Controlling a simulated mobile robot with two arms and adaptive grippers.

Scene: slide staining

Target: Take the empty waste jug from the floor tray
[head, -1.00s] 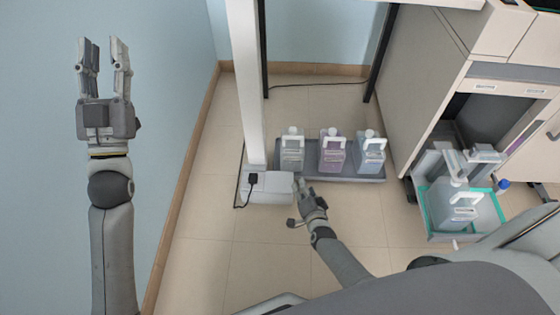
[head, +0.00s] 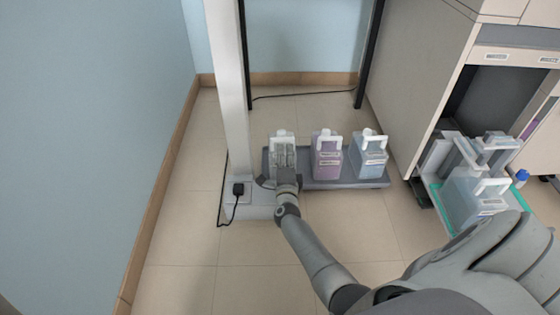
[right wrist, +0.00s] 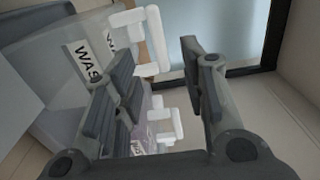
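The waste jug (head: 283,135) is the leftmost jug on the grey floor tray (head: 345,184). It is pale and translucent, with a white handle. My right gripper (head: 284,157) is in front of it and covers most of its body in the head view. In the right wrist view, the jug (right wrist: 60,75) stands at the left with a label reading "WAS", partly cut off. Its white handle shows beyond and between the spread fingers of my right gripper (right wrist: 155,75). I see no clear grip on the handle. My left gripper is out of view.
A purple jug (head: 326,155) and a blue jug (head: 370,158) stand to the right on the same tray. A white post (head: 228,80) and a black plug (head: 238,189) are close at the left. A cabinet (head: 425,70) and another jug (head: 473,200) are at the right.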

